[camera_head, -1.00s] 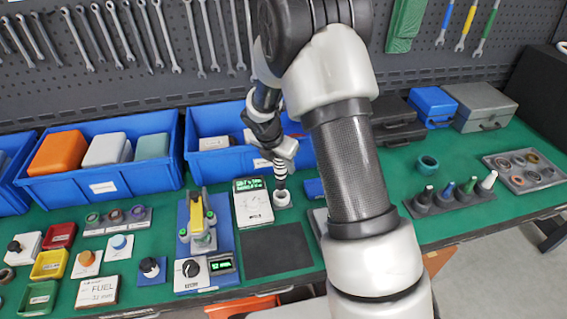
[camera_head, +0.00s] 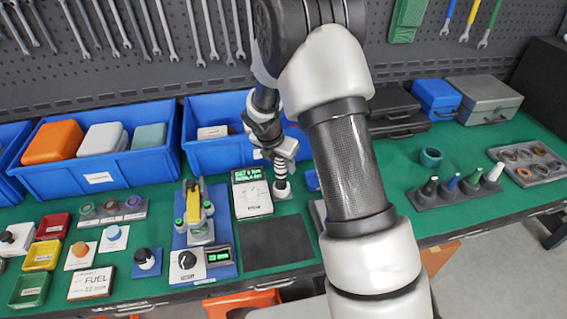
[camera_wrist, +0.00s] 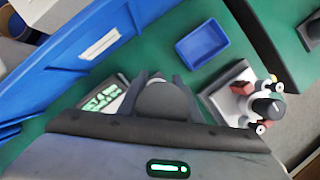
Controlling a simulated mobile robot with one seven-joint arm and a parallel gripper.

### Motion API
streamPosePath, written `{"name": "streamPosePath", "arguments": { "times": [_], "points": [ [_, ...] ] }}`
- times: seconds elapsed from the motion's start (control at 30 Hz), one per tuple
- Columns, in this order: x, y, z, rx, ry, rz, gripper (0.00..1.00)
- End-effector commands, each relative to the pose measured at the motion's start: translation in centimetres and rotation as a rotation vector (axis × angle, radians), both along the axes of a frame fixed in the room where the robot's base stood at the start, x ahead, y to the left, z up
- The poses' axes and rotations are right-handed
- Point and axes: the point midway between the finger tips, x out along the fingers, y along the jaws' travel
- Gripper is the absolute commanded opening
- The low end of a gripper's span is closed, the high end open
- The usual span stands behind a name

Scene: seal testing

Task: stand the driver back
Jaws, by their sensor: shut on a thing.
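In the wrist view, the driver's dark round end (camera_wrist: 165,100) sits between the two fingers of my gripper (camera_wrist: 163,88). A small pale holder (camera_head: 292,192) is at the driver's lower end, on the green bench. The driver's tip is hidden there, so I cannot tell how deep it sits in the holder.
A white device with a green display (camera_head: 252,196) stands close left of the driver. A blue bin (camera_head: 205,158) is behind. A dark mat (camera_head: 277,243) lies in front. A small blue tray (camera_wrist: 208,44) shows in the wrist view.

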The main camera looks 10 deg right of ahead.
Motion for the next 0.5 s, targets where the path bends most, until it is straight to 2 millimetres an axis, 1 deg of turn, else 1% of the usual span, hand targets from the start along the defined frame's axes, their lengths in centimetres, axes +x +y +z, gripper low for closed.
{"name": "streamPosePath", "arguments": {
  "times": [0.27, 0.5],
  "points": [
    [0.08, -0.01, 0.13, -0.001, -0.002, 0.000, 0.04],
    [0.06, -0.03, -0.46, -0.001, -0.002, 0.000, 0.04]
  ]
}}
